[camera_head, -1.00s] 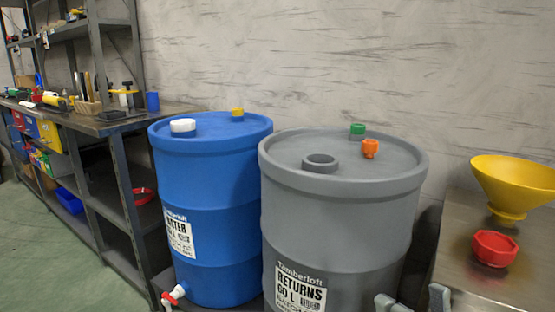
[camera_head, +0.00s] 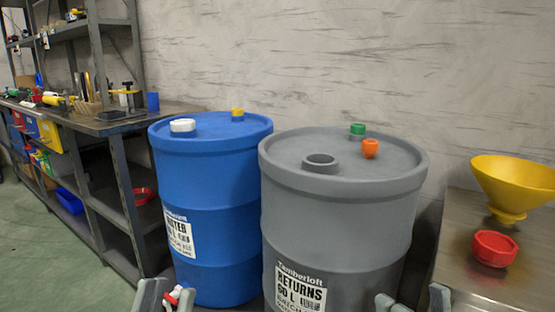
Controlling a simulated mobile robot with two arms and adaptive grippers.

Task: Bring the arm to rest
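My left gripper (camera_head: 168,297) shows at the bottom edge, in front of the blue barrel's lower left. Its two grey fingertips are apart, with the barrel's red and white tap (camera_head: 173,295) seen between them. I cannot tell whether they touch the tap. My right gripper (camera_head: 412,301) shows at the bottom edge, between the grey barrel and the steel table. Its fingertips are apart, with nothing seen between them. The rest of both arms is out of view.
The blue barrel (camera_head: 215,192) and grey barrel (camera_head: 335,220) stand side by side. A yellow funnel (camera_head: 512,185) and a red cap (camera_head: 493,248) are on the steel table (camera_head: 455,235) at right. A workbench with shelves (camera_head: 125,124) runs along the left.

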